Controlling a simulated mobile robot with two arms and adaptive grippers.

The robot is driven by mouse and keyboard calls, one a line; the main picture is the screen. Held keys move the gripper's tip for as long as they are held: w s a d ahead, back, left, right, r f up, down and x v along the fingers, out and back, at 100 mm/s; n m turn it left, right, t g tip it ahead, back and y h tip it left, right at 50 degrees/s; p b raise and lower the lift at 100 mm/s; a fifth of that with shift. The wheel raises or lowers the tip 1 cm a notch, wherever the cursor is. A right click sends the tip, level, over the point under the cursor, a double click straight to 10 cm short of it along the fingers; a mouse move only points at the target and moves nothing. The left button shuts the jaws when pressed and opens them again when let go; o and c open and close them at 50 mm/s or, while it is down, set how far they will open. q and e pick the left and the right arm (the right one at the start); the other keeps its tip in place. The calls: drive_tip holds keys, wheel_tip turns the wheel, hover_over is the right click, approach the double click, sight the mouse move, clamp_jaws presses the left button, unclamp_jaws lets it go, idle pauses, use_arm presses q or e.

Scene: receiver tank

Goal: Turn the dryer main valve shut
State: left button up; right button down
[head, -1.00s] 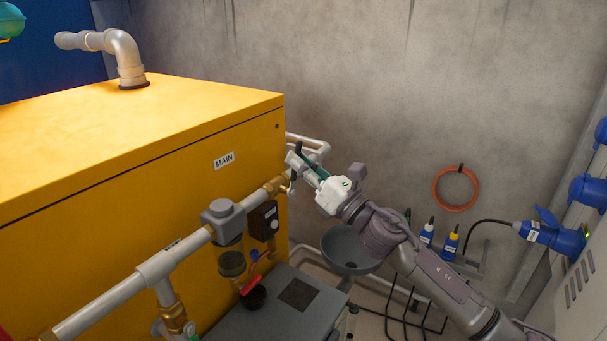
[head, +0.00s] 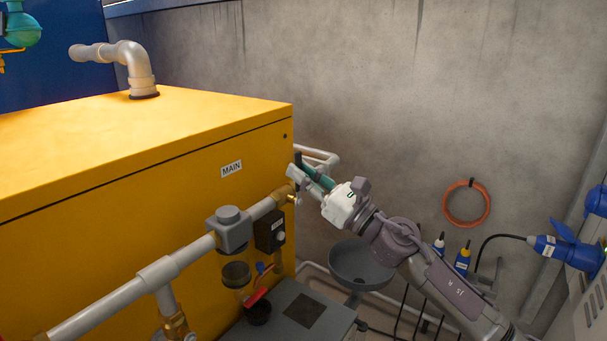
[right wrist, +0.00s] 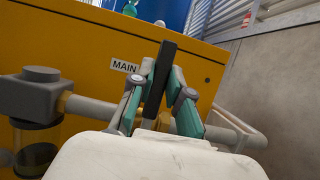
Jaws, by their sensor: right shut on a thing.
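The dryer main valve's dark lever (right wrist: 167,58) stands up between the fingers of my right gripper (right wrist: 158,92) in the right wrist view, tilted slightly right. The gripper's green-sided fingers are shut on it. In the head view my right gripper (head: 308,174) is at the pipe end by the yellow dryer's right corner, and only a short dark piece of the lever (head: 298,158) shows. The valve body is mostly hidden behind the gripper. The MAIN label (head: 231,168) is on the yellow dryer (head: 190,190), left of the gripper. My left gripper is not in view.
A grey pipe (head: 100,312) with a filter unit (head: 231,229) runs along the dryer's front. The concrete wall stands behind. An orange hose ring (head: 466,203) hangs there.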

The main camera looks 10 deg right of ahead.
drive_tip(key=c, duration=1.1)
unclamp_jaws()
drive_tip(key=v, duration=1.2)
